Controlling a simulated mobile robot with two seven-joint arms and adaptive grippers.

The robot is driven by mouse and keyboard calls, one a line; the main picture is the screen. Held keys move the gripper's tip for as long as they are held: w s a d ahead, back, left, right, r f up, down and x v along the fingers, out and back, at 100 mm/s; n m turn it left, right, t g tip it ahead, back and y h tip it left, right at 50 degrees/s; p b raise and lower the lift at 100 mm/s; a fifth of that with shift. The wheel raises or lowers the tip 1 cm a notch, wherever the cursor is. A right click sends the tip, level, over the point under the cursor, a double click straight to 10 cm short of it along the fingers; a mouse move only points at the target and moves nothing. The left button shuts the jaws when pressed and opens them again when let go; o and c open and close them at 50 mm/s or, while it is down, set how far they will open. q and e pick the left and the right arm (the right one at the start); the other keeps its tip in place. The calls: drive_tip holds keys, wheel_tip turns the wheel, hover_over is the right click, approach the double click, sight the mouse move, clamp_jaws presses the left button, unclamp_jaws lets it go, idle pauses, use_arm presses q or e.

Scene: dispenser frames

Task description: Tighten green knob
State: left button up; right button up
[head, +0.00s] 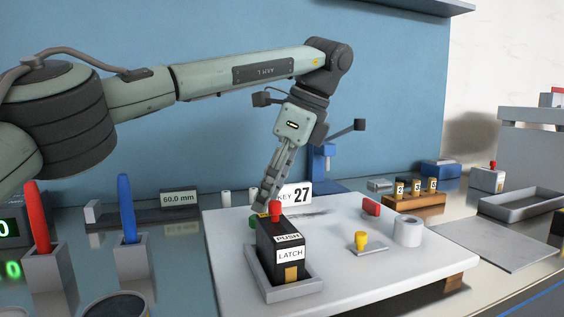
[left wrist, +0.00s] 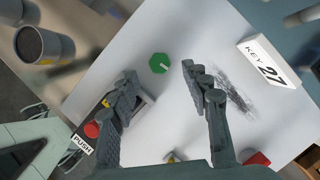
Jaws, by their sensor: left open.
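The green knob (left wrist: 159,63) is a round disc with a pale mark on the white board. In the left wrist view it lies just beyond and between my fingertips, with no finger seen touching it. In the head view only a small green part of it (head: 253,223) shows, behind the black latch box and beside my fingers. My left gripper (head: 266,204) points down over the board; in the left wrist view its two fingers (left wrist: 160,72) are spread apart with nothing between them. My right gripper is not in view.
The black PUSH LATCH box (head: 287,242) with a red button stands close in front of my left fingers. A KEY 27 sign (head: 299,194), red block (head: 371,206), yellow knob (head: 361,241) and white roll (head: 408,231) are on the board (head: 336,272). Red and blue handles stand at left.

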use_arm(q)
drive_tip(key=v, duration=0.8)
